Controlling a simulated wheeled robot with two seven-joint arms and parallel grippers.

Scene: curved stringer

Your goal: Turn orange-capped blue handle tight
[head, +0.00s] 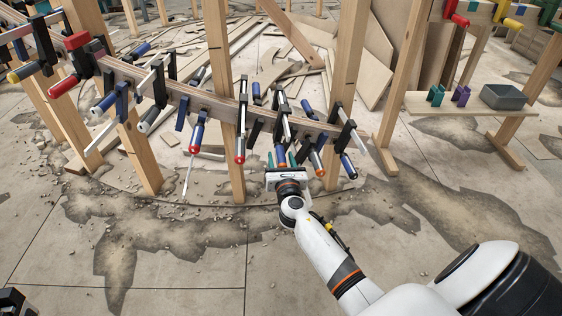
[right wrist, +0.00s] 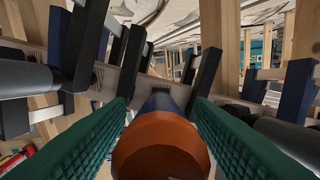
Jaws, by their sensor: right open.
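The orange-capped blue handle (head: 281,154) hangs from a clamp on the curved wooden stringer (head: 190,93). In the right wrist view its orange cap (right wrist: 160,148) faces me at the bottom middle, with the blue grip (right wrist: 160,103) behind it. My right gripper (head: 281,163) is open, its green ridged fingers to the left and right of the handle. I cannot tell whether either finger touches it. A dark part in the bottom left corner of the head view may belong to my left gripper; its fingers are not visible.
Several other clamps line the stringer close by. Wooden posts (head: 347,80) stand beside it. A shelf (head: 465,104) with a grey bin (head: 503,97) is at right. The cracked floor in front is mostly open.

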